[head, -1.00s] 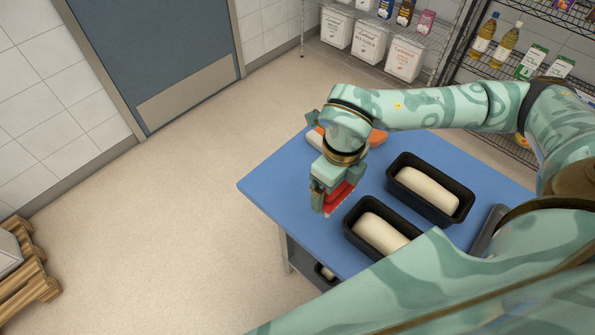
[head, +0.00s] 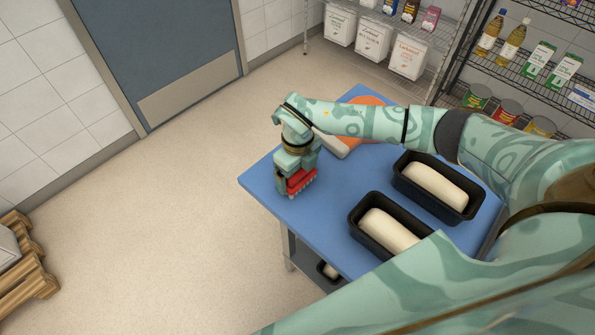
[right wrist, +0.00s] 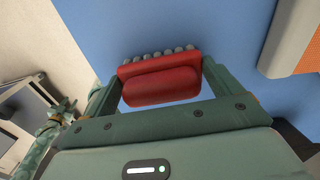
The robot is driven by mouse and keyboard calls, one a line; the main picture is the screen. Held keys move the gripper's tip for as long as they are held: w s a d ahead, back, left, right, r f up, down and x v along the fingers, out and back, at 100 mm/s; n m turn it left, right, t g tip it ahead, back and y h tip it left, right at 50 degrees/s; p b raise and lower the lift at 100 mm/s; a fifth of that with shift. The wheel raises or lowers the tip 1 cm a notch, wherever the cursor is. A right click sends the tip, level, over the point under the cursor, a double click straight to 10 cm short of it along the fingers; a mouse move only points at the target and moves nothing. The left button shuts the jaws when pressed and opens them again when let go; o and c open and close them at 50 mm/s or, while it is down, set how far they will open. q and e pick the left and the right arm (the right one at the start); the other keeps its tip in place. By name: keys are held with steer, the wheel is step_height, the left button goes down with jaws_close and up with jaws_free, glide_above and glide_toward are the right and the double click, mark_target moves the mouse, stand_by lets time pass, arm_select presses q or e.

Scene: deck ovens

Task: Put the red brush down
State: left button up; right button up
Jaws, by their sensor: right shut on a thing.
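The red brush (head: 299,181) has a red back and pale bristle tufts along one edge. It also shows in the right wrist view (right wrist: 160,82), between the two fingers. My right gripper (head: 294,182) is shut on the brush over the far left part of the blue tabletop (head: 327,225). The bristles face the blue surface; I cannot tell whether they touch it.
Two black tins with pale dough, a nearer one (head: 356,224) and a farther one (head: 403,183), stand to the right. An orange and white item (head: 368,101) lies behind my right arm. Wire shelves (head: 455,75) stand beyond. Blue surface is clear in front of the brush.

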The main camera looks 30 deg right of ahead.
steer(key=o, duration=0.6)
step_height(320, 180, up, 12)
steer(key=shift+r+p, duration=0.1)
steer(key=shift+p, duration=0.9)
steer(key=shift+s, duration=0.1)
